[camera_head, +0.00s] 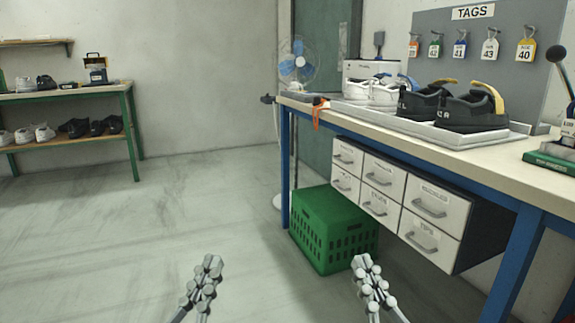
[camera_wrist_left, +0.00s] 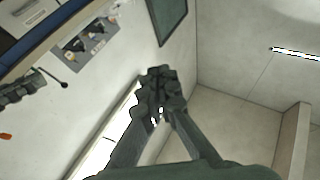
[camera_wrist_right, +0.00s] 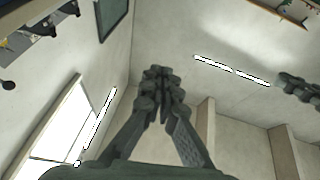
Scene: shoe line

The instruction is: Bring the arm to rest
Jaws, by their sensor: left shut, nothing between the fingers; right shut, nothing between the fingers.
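My left gripper (camera_head: 207,278) shows at the bottom of the head view, left of centre, above bare floor. Its fingers are together and empty, and they also show shut in the left wrist view (camera_wrist_left: 160,80). My right gripper (camera_head: 364,270) is at the bottom of the head view, right of centre, in front of the green crate. Its fingers are together and empty, also in the right wrist view (camera_wrist_right: 157,80). Both grippers point upward, apart from each other, touching nothing that I can see.
A workbench (camera_head: 475,160) with blue legs stands at the right, carrying a tray (camera_head: 430,130) of shoes. A drawer unit (camera_head: 400,200) hangs beneath it. A green crate (camera_head: 325,235) sits on the floor. A shoe rack (camera_head: 75,138) stands far left. The floor between is clear.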

